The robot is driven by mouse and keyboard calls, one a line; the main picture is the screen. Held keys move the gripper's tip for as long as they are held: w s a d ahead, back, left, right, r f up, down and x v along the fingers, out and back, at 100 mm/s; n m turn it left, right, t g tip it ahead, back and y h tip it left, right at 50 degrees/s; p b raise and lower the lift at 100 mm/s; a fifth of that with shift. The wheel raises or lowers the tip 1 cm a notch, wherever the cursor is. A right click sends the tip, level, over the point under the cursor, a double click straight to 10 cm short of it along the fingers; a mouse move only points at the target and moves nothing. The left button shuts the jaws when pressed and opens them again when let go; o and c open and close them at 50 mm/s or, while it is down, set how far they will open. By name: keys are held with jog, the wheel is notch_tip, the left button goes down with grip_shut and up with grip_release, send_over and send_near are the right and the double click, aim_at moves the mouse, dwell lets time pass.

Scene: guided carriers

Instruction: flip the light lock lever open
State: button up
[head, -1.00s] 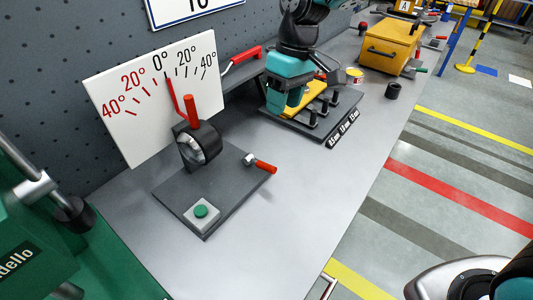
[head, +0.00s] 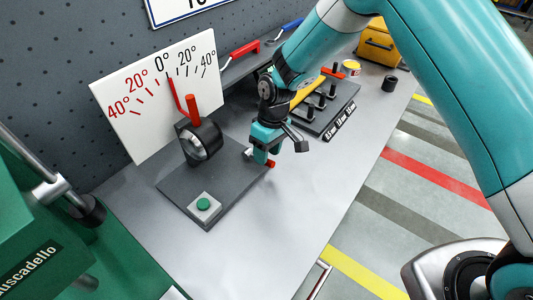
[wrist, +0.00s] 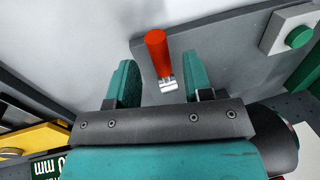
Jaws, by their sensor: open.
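The lock lever is a short red handle (wrist: 157,50) on a silver pivot (wrist: 167,86), at the edge of a dark grey base plate (head: 178,190). In the head view only a bit of the red handle (head: 271,163) shows, as my gripper covers the rest. My gripper (head: 264,152) is at the plate's right corner, pointing down. In the wrist view the open gripper (wrist: 161,80) has one teal finger on each side of the lever, with gaps on both sides. I cannot tell how far the fingertips are above the plate.
The plate also carries a green button (head: 203,204) and a black clamp ring (head: 201,143) with an upright red lever (head: 193,107). Behind it stands a white angle board (head: 155,92). A tool rack (head: 322,118) lies behind my gripper. The table front is clear.

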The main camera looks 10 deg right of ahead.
jog(key=shift+s+a+f, duration=0.15)
jog(key=shift+f, duration=1)
grip_shut()
